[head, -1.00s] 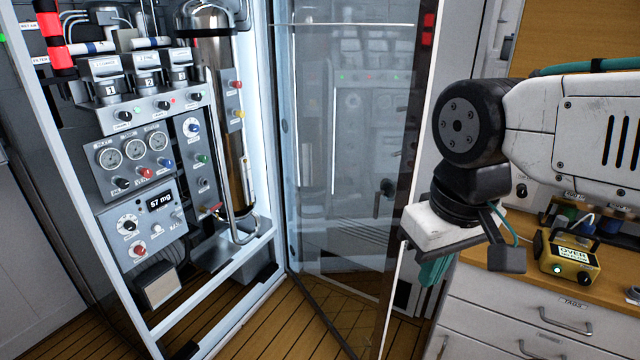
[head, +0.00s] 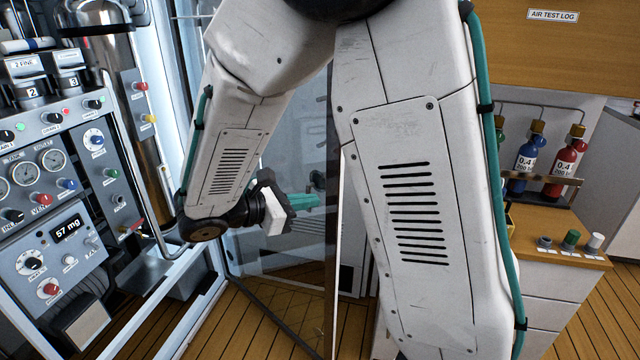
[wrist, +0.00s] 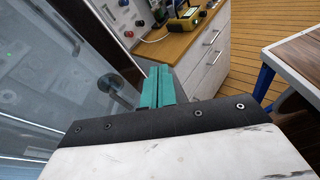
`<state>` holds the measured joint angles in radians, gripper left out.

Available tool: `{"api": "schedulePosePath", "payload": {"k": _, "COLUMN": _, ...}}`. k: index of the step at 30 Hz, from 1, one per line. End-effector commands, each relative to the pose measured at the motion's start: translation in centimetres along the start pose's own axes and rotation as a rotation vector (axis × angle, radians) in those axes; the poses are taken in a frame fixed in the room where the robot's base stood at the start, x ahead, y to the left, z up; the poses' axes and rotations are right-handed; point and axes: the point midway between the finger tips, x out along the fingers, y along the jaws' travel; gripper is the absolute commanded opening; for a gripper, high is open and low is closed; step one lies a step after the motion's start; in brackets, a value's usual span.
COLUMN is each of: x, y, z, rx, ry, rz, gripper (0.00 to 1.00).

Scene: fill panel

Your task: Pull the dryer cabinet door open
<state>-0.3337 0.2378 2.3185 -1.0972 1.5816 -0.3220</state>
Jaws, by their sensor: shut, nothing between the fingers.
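The dryer cabinet's glass door (head: 270,300) stands swung out from the cabinet frame, leaving the cabinet front uncovered. My gripper (head: 312,200) shows in front of the glass in the head view, near the door's free edge, partly hidden by my arm. In the wrist view my gripper's teal fingers (wrist: 158,70) are together with nothing between them. The glass door fills the left of that view (wrist: 50,80). A dark round handle (wrist: 110,84) shows on the glass just left of the fingers, and they do not grip it. Whether the gripper touches the door I cannot tell.
A wooden counter with drawers (head: 560,255) and bottles (head: 525,160) is at the right. The wrist view shows a yellow meter (wrist: 183,18) on the counter and a table (wrist: 300,55) at the right.

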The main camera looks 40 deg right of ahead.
Motion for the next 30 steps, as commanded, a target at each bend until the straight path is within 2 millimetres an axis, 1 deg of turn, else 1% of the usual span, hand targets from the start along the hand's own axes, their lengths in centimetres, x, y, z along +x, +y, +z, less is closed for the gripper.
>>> {"api": "schedulePosePath", "payload": {"k": 1, "x": -0.6, "y": 1.2, "z": -1.4, "rx": -0.062, "ry": -0.051, "rz": 0.060, "gripper": 0.00}}
{"api": "schedulePosePath", "payload": {"k": 3, "x": -1.3, "y": 2.6, "z": -2.8, "rx": -0.126, "ry": -0.110, "rz": 0.132, "gripper": 0.00}}
{"api": "schedulePosePath", "payload": {"k": 6, "x": -2.1, "y": 4.0, "z": -4.4, "rx": -0.191, "ry": -0.171, "rz": 0.210, "gripper": 0.00}}
{"api": "schedulePosePath", "payload": {"k": 10, "x": -2.7, "y": 4.9, "z": -5.5, "rx": -0.231, "ry": -0.210, "rz": 0.262, "gripper": 0.00}}
{"api": "schedulePosePath", "payload": {"k": 13, "x": -2.3, "y": 5.3, "z": -5.6, "rx": -0.240, "ry": -0.219, "rz": 0.273, "gripper": 0.00}}
{"api": "schedulePosePath", "payload": {"k": 17, "x": -0.6, "y": 5.7, "z": -5.2, "rx": -0.239, "ry": -0.220, "rz": 0.270, "gripper": 0.00}}
{"api": "schedulePosePath", "payload": {"k": 24, "x": 4.3, "y": 7.2, "z": -4.3, "rx": -0.238, "ry": -0.219, "rz": 0.268, "gripper": 0.00}}
{"api": "schedulePosePath", "payload": {"k": 30, "x": 7.9, "y": 8.3, "z": -3.6, "rx": -0.238, "ry": -0.218, "rz": 0.268, "gripper": 0.00}}
